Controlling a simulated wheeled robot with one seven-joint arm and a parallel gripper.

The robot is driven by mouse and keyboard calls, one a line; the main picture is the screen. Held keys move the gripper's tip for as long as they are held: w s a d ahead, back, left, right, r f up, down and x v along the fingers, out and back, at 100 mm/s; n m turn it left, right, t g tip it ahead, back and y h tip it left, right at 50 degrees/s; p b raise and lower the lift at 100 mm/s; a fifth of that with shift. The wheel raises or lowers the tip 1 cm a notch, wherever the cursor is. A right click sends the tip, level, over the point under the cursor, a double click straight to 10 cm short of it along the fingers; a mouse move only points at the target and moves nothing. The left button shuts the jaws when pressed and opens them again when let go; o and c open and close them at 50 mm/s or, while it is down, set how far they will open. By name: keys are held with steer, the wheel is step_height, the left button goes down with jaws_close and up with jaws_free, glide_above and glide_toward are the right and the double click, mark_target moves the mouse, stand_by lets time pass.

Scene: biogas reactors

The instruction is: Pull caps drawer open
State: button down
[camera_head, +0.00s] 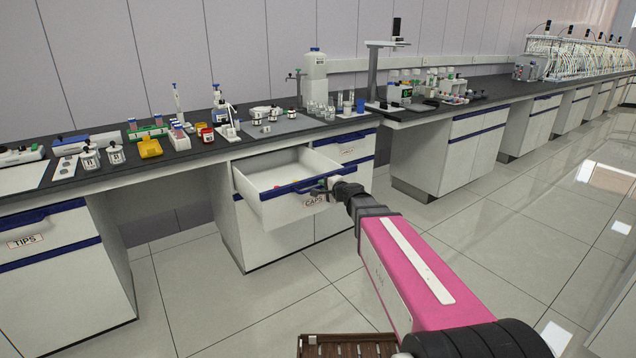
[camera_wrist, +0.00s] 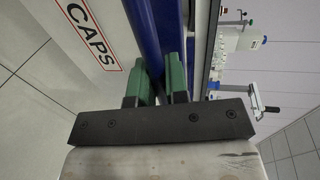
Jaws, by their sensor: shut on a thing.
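The caps drawer (camera_head: 262,212) is white with a blue handle rail (camera_head: 285,190) and a label reading CAPS (camera_head: 314,200). My gripper (camera_head: 332,187) is at the right part of the drawer front. In the wrist view its green-padded fingers (camera_wrist: 162,82) are shut on the blue handle (camera_wrist: 142,35), one on each side, with the CAPS label (camera_wrist: 97,45) to the left. My arm hides part of the drawer's right end.
A drawer labelled TIPS (camera_head: 25,241) is at the left. The dark bench top (camera_head: 190,150) above holds bottles, a yellow tray (camera_head: 150,148) and other lab ware. A brown slatted thing (camera_head: 348,346) is at the bottom. Tiled floor (camera_head: 500,220) lies clear at the right.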

steer(key=shift+f+v, duration=0.15)
steer(key=shift+v, duration=0.6)
steer(key=shift+f+v, duration=0.15)
steer(key=shift+v, duration=0.65)
steer(key=c, duration=1.1)
jaws_free()
steer(key=shift+c, duration=0.2)
steer(key=v, duration=1.1)
